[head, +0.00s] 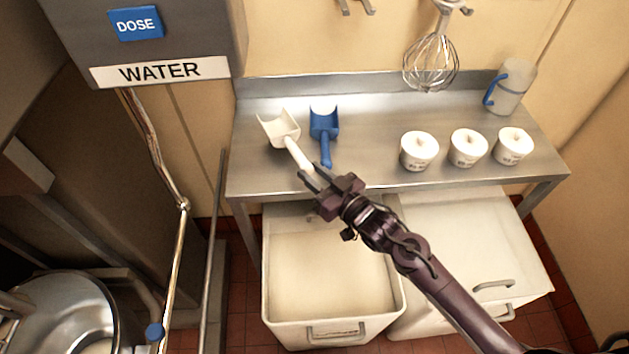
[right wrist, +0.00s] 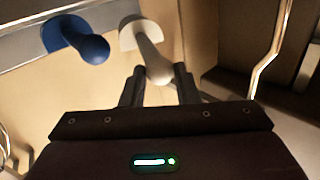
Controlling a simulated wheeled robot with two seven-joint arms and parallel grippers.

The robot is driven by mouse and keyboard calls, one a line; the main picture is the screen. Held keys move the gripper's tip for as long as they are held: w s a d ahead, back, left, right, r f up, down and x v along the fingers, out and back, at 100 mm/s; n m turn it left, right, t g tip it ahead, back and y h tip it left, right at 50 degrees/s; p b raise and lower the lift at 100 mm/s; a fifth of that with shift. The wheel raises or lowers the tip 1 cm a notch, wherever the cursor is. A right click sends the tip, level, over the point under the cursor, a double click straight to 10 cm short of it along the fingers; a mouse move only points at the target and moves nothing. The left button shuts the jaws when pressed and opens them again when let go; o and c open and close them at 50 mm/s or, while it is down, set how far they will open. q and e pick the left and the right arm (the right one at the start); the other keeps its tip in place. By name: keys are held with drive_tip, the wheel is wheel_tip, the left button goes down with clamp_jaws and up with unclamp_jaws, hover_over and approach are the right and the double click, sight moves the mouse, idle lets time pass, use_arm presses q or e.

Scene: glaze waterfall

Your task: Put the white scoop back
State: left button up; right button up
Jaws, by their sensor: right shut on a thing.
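The white scoop (head: 279,129) is over the left end of the steel table, its bowl toward the back and its handle toward the front. My right gripper (head: 314,177) is shut on the end of its handle. In the right wrist view the white scoop (right wrist: 150,56) sits with its handle between the two fingers of my right gripper (right wrist: 158,88). I cannot tell whether the scoop touches the table top. The blue scoop (head: 324,124) lies just right of it and also shows in the right wrist view (right wrist: 72,38). My left gripper is not in view.
The steel table (head: 375,122) carries three white tubs (head: 419,150) and a clear jug (head: 514,86) on the right. Below are an open white bin (head: 330,270) and a lidded bin (head: 470,240). A whisk (head: 431,62) hangs above. A water doser (head: 160,70) stands left.

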wheel_tip(320, 180, down, 3)
drive_tip(key=shift+f, duration=0.3)
drive_tip(key=o, duration=1)
drive_tip(key=b+v, duration=0.2)
drive_tip(key=v, duration=1)
